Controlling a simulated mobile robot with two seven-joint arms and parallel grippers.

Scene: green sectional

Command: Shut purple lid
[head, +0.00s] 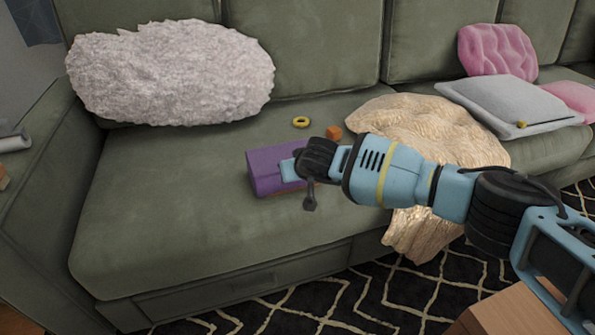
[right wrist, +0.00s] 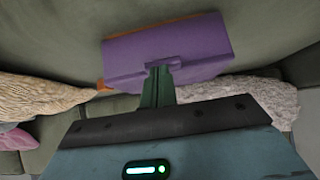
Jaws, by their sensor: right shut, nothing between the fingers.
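The purple lid (head: 266,171) is on a small box on the green sofa seat, left of my right gripper. In the right wrist view the lid (right wrist: 180,45) shows as a broad purple face with a small tab at its near edge. A strip of orange-brown (right wrist: 165,23) shows along its far edge. My right gripper (head: 287,170) is shut and empty, its fingertips (right wrist: 158,70) at the tab; they look close to or touching it. My arm hides part of the box, and I cannot tell whether the lid is fully shut. My left gripper is not in view.
A yellow ring (head: 301,121) and an orange block (head: 334,132) lie behind the box. A crumpled cream blanket (head: 400,117) is to the right, and a fluffy pillow (head: 170,72) stands at the back left. The seat's left front (head: 160,220) is clear.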

